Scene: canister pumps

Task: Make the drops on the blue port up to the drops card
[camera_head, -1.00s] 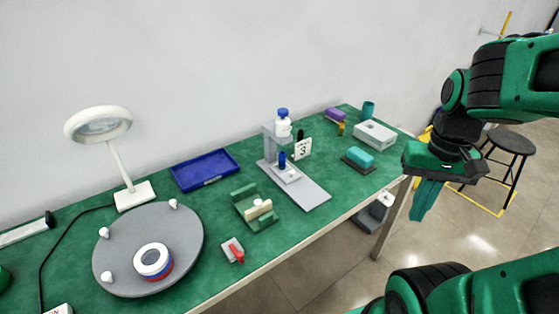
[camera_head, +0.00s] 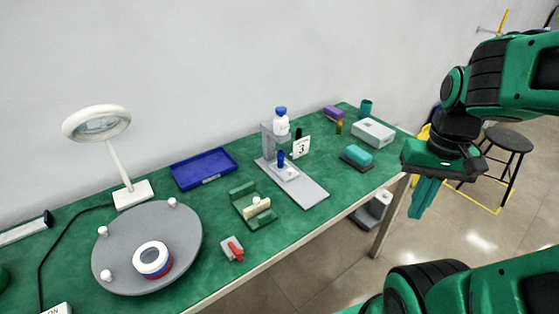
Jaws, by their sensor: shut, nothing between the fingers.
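A grey stand (camera_head: 268,142) with a long base plate stands on the green table. A white canister with a blue cap (camera_head: 281,120) sits at its top. A small blue part (camera_head: 280,159), which may be the blue port, is below it over a light block (camera_head: 286,173). A white card (camera_head: 302,147) reading "3" is fixed at the stand's right side, with a dark piece above it. Drops are too small to make out. My gripper (camera_head: 421,198) is shut and empty, pointing down to the right of the table, well away from the stand.
A grey turntable (camera_head: 185,245) with white pegs carries a white, red and blue ring (camera_head: 152,259). A lamp (camera_head: 130,190), blue tray (camera_head: 205,168), green cradle (camera_head: 243,192), red clamp (camera_head: 232,249), teal block (camera_head: 357,155) and grey box (camera_head: 373,131) stand around. A stool (camera_head: 511,138) is at the right.

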